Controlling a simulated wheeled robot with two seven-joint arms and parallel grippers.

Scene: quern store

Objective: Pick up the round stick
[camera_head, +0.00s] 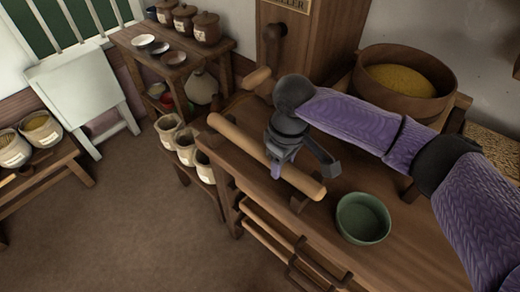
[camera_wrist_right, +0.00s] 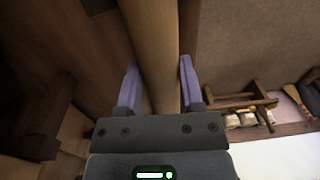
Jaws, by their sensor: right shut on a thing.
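The round stick (camera_head: 236,138) is a long, light-brown wooden cylinder. In the head view it runs slantwise along the left edge of the wooden worktable (camera_head: 306,229), and I cannot tell whether it is clear of the top. My right gripper (camera_head: 277,169) is shut on the stick near its middle, coming from above. In the right wrist view the stick (camera_wrist_right: 153,38) passes lengthwise between the two purple fingers of the gripper (camera_wrist_right: 159,88). The gripper hides part of the stick in the head view. My left gripper is not in view.
A green bowl (camera_head: 363,218) stands on the worktable near the stick's right end. A big round wooden tub (camera_head: 398,106) with yellow contents stands behind my right arm. A shelf (camera_head: 176,66) with jars and dishes is at the back left.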

